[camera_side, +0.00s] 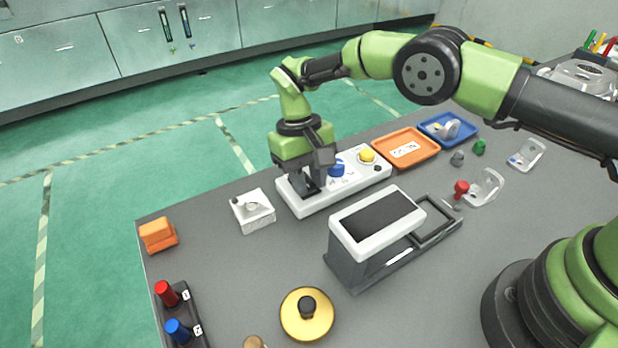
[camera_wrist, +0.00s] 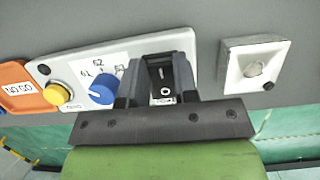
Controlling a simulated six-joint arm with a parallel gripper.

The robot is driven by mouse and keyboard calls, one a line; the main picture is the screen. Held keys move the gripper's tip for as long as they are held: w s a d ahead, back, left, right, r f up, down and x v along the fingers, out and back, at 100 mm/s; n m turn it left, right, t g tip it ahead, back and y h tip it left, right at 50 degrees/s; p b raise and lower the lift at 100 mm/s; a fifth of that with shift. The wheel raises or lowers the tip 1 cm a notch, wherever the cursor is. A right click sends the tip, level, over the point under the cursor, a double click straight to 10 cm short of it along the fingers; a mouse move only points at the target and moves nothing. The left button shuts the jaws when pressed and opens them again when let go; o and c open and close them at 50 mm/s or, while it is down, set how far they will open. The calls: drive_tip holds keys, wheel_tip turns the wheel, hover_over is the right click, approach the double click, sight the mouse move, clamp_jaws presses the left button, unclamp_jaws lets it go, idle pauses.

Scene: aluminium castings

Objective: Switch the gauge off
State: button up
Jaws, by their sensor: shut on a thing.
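A white control panel (camera_side: 344,186) lies on the grey table and carries a yellow button (camera_side: 367,155), a blue knob (camera_side: 336,169) and a black rocker switch. The wrist view shows the rocker switch (camera_wrist: 162,72) at the panel's right end, with white I and O marks; I cannot tell which side is pressed. The blue knob (camera_wrist: 101,91) is left of it, by a label reading G1, G2, G3. My gripper (camera_wrist: 160,82) points down at the panel, with its dark fingers on either side of the switch and shut on it. In the side view my gripper (camera_side: 311,188) hides the switch.
A white box with a round top fitting (camera_side: 253,211) stands close left of the panel. A device with a dark screen (camera_side: 377,216) stands in front. Orange (camera_side: 429,145) and blue (camera_side: 464,123) trays lie behind right. A yellow disc (camera_side: 307,328) is at the front.

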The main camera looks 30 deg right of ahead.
idle(0.4)
drive_tip(key=o, duration=0.9)
drive_tip(key=shift+r, duration=0.1)
drive_tip(key=shift+w+r, duration=0.15)
drive_tip(key=shift+r, duration=0.1)
drive_tip(key=v, duration=0.3)
drive_tip(key=s+v, duration=0.1)
drive_tip(key=v, duration=0.2)
drive_tip(key=s+v, duration=0.1)
drive_tip(key=v, duration=0.2)
drive_tip(key=shift+r, duration=0.25)
